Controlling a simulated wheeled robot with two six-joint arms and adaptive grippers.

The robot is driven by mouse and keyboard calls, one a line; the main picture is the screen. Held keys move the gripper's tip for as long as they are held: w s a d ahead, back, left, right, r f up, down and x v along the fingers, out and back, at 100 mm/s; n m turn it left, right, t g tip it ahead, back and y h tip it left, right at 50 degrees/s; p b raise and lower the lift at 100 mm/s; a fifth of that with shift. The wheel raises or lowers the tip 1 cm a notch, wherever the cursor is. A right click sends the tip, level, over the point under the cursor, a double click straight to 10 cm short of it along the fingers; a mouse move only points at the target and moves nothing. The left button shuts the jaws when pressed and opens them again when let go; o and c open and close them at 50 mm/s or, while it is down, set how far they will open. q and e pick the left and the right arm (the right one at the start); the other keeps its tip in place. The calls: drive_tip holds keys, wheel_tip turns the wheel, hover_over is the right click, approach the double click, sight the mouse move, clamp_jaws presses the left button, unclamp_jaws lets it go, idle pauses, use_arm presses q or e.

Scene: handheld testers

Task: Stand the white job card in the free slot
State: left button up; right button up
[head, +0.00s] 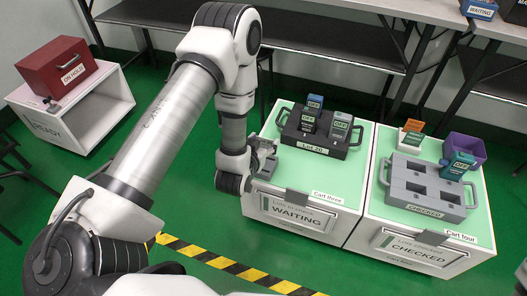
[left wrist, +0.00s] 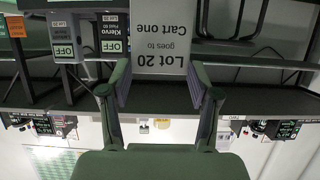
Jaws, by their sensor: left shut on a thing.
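The white job card (left wrist: 158,40) is between my left fingertips (left wrist: 158,78) in the left wrist view. Its print, "Lot 20 goes to Cart one", shows upside down. In the head view my left gripper (head: 264,160) is at the left edge of cart three, left of the black "Lot 20" carrier (head: 318,147); I cannot make out the card there. The carrier holds several testers, including one marked OFF (head: 341,127). Which slot is free for the card, I cannot tell.
Cart three (head: 345,190) and cart four (head: 378,215) stand side by side. A purple bin (head: 468,147) is at cart four's back right. A red "ON HOLD" box (head: 62,70) sits on a white stand at left. Dark shelves stand behind. Green floor lies open left of the carts.

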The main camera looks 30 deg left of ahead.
sight(264, 146)
use_arm(q)
drive_tip(key=shift+w+a+f, duration=0.25)
drive_tip(key=shift+w+f, duration=0.05)
drive_tip(key=shift+w, duration=0.05)
wheel_tip(264, 146, down, 3)
drive_tip(key=shift+f+b, duration=0.15)
drive_tip(key=shift+b, duration=0.95)
drive_tip(key=shift+r, duration=0.2)
drive_tip(key=shift+c, duration=0.4)
drive_tip(key=shift+f, duration=0.15)
drive_tip(key=o, duration=0.9)
drive_tip(key=shift+c, duration=0.2)
